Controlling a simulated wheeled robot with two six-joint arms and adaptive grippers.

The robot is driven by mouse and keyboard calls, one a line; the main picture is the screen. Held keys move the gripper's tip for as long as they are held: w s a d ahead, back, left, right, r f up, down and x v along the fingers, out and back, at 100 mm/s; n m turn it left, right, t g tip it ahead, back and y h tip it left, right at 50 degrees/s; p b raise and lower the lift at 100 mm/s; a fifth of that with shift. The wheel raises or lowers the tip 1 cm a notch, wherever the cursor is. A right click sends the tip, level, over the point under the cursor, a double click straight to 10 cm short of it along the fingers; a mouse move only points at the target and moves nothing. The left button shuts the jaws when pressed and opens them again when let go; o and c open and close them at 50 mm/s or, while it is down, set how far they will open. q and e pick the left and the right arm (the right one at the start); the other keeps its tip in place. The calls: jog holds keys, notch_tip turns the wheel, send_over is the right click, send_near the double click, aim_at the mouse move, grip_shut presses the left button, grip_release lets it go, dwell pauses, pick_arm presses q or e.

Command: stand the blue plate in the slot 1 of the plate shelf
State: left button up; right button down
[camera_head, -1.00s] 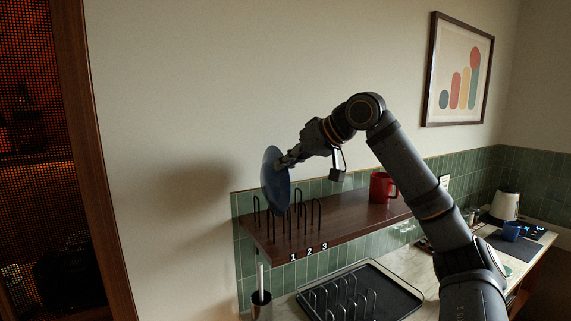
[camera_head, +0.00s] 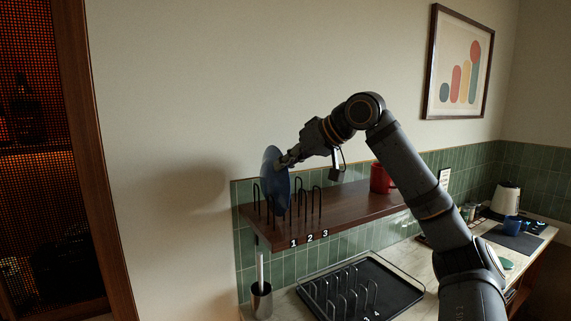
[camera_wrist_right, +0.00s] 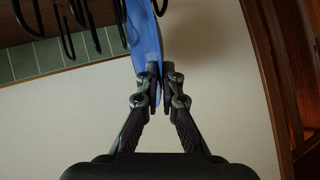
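The blue plate (camera_head: 273,182) is upright, seen nearly edge-on, at the left end of the wooden plate shelf (camera_head: 350,205). Its lower part is among the black wire dividers (camera_head: 300,200); I cannot tell which slot it lines up with or whether it touches the board. Labels 1 (camera_head: 293,243), 2 and 3 are on the shelf's front edge. My right gripper (camera_head: 287,160) is shut on the plate's rim from the right. In the wrist view, the fingertips (camera_wrist_right: 160,75) pinch the plate (camera_wrist_right: 144,38), with dividers beside it. My left gripper is not in view.
A red mug (camera_head: 381,179) stands on the shelf, behind my arm. Below are a black dish rack (camera_head: 385,297) and a metal holder (camera_head: 261,299) with a pale handle. A kettle (camera_head: 505,199) and blue mug (camera_head: 512,229) are far right. The wall is close behind.

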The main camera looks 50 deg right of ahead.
jog(key=shift+f+b, duration=0.35)
jog(key=shift+f, duration=0.05)
jog(key=c, duration=1.4)
grip_release()
jog(key=shift+c, duration=0.2)
